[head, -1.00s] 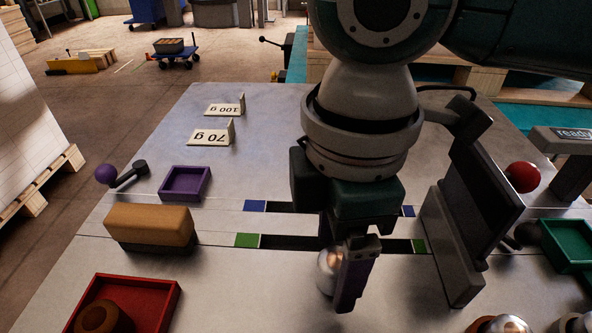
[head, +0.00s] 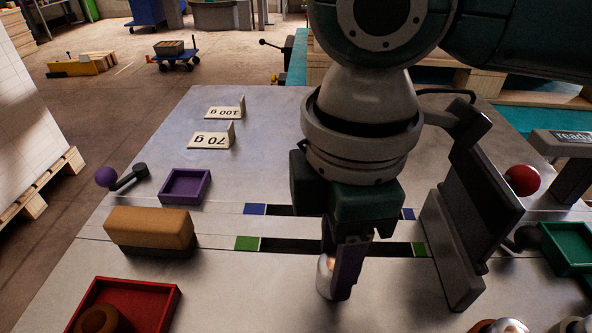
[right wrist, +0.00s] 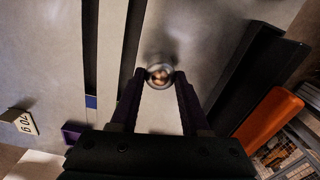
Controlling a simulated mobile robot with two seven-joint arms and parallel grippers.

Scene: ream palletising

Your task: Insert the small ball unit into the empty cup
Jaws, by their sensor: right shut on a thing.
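My right gripper (head: 338,290) points down over the metal table, just in front of the green-marked slot. It is shut on a small shiny metal ball unit (head: 325,276), partly hidden by a finger in the head view. In the right wrist view the ball unit (right wrist: 160,74) sits between the two fingertips. A brown round cup with a dark opening (head: 101,320) lies in the red tray (head: 159,306) at the lower left, cut by the frame edge. My left gripper is not in view.
A wooden-topped block (head: 150,228) and a purple tray (head: 185,186) stand at the left. A dark upright panel (head: 455,250) stands close right of the gripper. Shiny balls (head: 512,326) show at the bottom right edge. A green tray (head: 570,246) is at the far right.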

